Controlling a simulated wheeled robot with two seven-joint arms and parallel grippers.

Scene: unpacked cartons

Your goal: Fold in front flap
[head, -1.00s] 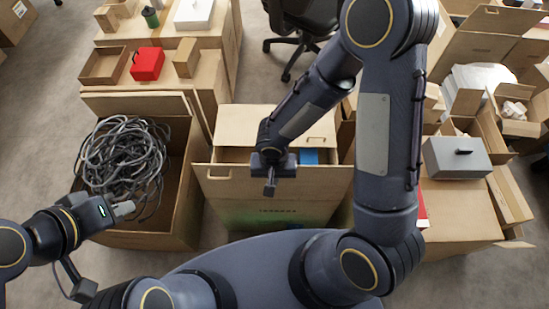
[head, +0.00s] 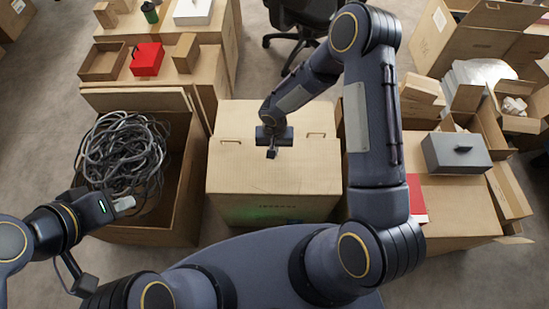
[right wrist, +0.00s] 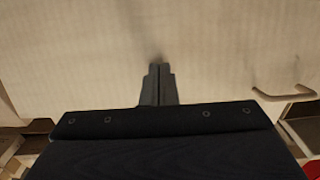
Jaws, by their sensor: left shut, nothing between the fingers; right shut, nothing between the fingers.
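The middle carton (head: 270,207) stands in front of me. Its front flap (head: 290,172) lies folded inward over the top, and its back flap (head: 258,112) lies behind it. The box's inside is hidden. My right gripper (head: 272,153) is shut and empty, with its tips at the top of the front flap. In the right wrist view the shut fingers (right wrist: 157,70) point at the pale cardboard (right wrist: 160,35), touching or very near it. My left gripper (head: 125,204) is shut and empty, beside the cable carton at the left.
An open carton (head: 185,215) with a tangle of grey cables (head: 122,155) stands at the left. Behind it are stacked boxes with a red box (head: 147,60). At the right, a grey case (head: 455,153) sits on another carton (head: 455,205). An office chair (head: 305,18) stands behind.

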